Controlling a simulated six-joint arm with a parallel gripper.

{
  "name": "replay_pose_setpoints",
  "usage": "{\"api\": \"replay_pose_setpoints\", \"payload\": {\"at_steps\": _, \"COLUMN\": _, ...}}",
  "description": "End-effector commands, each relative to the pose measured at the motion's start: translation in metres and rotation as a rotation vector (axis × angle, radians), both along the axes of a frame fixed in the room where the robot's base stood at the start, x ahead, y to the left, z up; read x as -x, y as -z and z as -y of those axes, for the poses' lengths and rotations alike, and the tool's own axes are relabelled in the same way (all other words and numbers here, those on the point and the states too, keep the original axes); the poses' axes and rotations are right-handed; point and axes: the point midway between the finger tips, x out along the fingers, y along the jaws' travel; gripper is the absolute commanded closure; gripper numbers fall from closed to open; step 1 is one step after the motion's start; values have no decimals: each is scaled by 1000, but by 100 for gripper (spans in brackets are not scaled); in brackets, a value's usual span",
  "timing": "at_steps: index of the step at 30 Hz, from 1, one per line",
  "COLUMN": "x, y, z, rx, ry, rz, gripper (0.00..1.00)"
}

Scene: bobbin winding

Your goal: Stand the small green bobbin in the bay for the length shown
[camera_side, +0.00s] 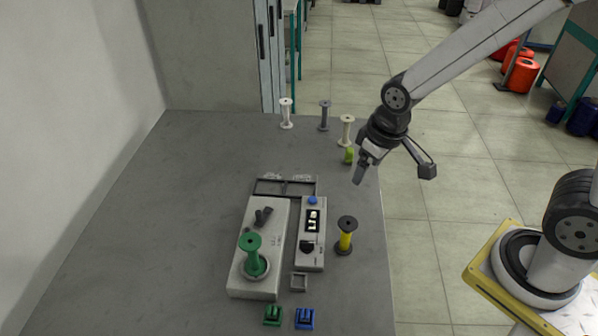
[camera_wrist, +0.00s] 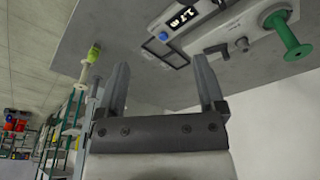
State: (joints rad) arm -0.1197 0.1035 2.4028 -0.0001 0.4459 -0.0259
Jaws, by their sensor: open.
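The green bobbin (camera_side: 252,246) stands upright on the round seat of a grey winding machine (camera_side: 240,285). It also shows in the wrist view (camera_wrist: 288,38) at the upper right. A lit display (camera_side: 312,220) on the box beside the machine seems to read 1.7 m in the wrist view (camera_wrist: 182,17). A dark divided tray (camera_side: 285,181) behind the machine looks like the bays; any labels are too small to read. My gripper (camera_side: 360,174) is above the table's right side, apart from the green bobbin. Its fingers (camera_wrist: 162,85) are open and empty in the wrist view.
A yellow-and-black bobbin (camera_side: 346,236) stands right of the display box. White (camera_side: 286,114), grey (camera_side: 324,116) and cream (camera_side: 346,131) bobbins stand at the back, with a lime-green object (camera_side: 349,156) nearby. Green (camera_side: 272,315) and blue (camera_side: 304,319) blocks lie in front. The table's left is clear.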

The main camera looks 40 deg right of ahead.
Motion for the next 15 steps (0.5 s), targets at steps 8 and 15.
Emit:
{"api": "replay_pose_setpoints", "payload": {"at_steps": 8, "x": -46, "y": -3, "z": -86, "rx": 23, "ry": -253, "rz": -70, "gripper": 12}}
{"api": "replay_pose_setpoints", "payload": {"at_steps": 15, "x": -63, "y": -1, "z": -172, "rx": 52, "ry": -468, "rz": -128, "gripper": 12}}
